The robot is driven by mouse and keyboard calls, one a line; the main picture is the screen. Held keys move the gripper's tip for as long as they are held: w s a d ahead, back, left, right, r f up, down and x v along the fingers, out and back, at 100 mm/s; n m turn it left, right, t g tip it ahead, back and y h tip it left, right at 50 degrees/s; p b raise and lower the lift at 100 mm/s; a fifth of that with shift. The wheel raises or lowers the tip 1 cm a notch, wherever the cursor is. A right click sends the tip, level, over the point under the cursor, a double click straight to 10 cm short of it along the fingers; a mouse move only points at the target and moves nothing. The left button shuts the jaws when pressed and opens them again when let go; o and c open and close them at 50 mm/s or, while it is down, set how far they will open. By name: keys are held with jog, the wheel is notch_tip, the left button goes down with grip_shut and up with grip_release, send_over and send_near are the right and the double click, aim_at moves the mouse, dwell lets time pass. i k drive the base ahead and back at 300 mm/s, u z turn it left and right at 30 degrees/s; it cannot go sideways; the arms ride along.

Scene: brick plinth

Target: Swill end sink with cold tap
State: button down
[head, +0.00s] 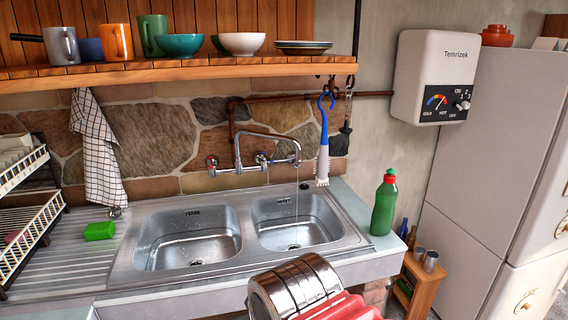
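A double steel sink has a left basin (190,240) and a right, end basin (297,222). A wall-mounted chrome tap (238,150) stands behind them, its spout (284,139) turned over the right basin. Its left handle (212,166) has a red mark and its right, cold handle (262,160) a blue mark. A thin pale streak, seemingly water, drops from the spout toward the right basin's drain (293,246). A silver and red part of my arm shows at the bottom centre, in front of the sink. No gripper fingertips can be made out.
A blue-handled brush (323,140) hangs beside the spout, over the sink's back edge. A green bottle (384,203) stands right of the sink. A green sponge (99,231) and dish rack (28,205) are at left. A wooden shelf (180,68) of crockery overhangs the tap.

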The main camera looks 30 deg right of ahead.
aim_at(264, 155)
jog(key=u, duration=0.05)
jog(key=i, duration=1)
jog(key=z, duration=0.05)
